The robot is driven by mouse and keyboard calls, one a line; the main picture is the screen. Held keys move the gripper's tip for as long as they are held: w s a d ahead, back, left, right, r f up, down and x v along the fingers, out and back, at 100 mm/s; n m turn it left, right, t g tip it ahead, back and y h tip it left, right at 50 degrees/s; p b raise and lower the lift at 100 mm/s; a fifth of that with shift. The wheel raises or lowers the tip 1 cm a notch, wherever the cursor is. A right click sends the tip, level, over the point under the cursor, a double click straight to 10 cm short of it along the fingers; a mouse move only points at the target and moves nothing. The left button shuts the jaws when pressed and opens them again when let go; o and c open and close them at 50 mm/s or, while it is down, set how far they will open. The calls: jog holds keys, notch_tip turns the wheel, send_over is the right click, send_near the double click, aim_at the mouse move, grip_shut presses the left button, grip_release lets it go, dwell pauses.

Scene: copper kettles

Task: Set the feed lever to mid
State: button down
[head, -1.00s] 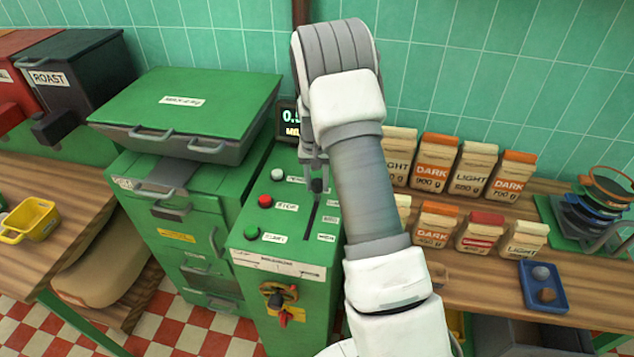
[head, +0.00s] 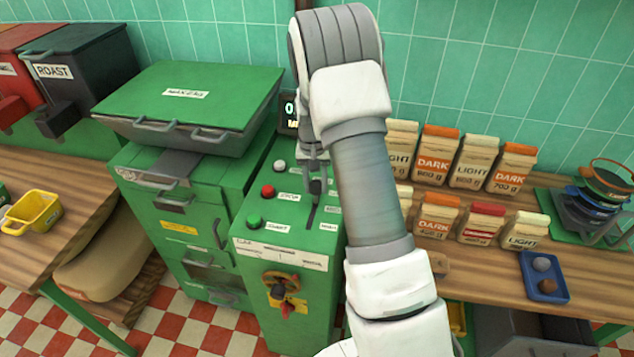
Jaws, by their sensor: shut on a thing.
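The feed lever (head: 315,187) is a dark knob in a slot (head: 312,214) that runs along the right side of the green control panel's top (head: 290,232). Small labels stand beside the slot, too small to read. My gripper (head: 315,178) points down over the panel and is shut on the lever knob, near the far end of the slot. The slot shows bare on the near side of the knob. My arm hides part of the panel's right edge and the slot's surroundings.
White, red (head: 268,191) and green (head: 254,222) buttons sit left of the slot. A small display (head: 290,113) stands behind, partly hidden. A green lidded hopper (head: 190,100) is at left. Coffee bags (head: 436,155) line the shelf at right.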

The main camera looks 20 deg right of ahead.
jog(key=shift+s+a, duration=0.4)
jog(key=shift+s, duration=0.2)
jog(key=shift+c, duration=2.3)
grip_release()
notch_tip(320, 180, up, 18)
jog(key=b, duration=0.1)
jog(key=shift+w+a+f, duration=0.15)
jog(key=shift+a+f, duration=0.1)
jog(key=shift+a, duration=0.1)
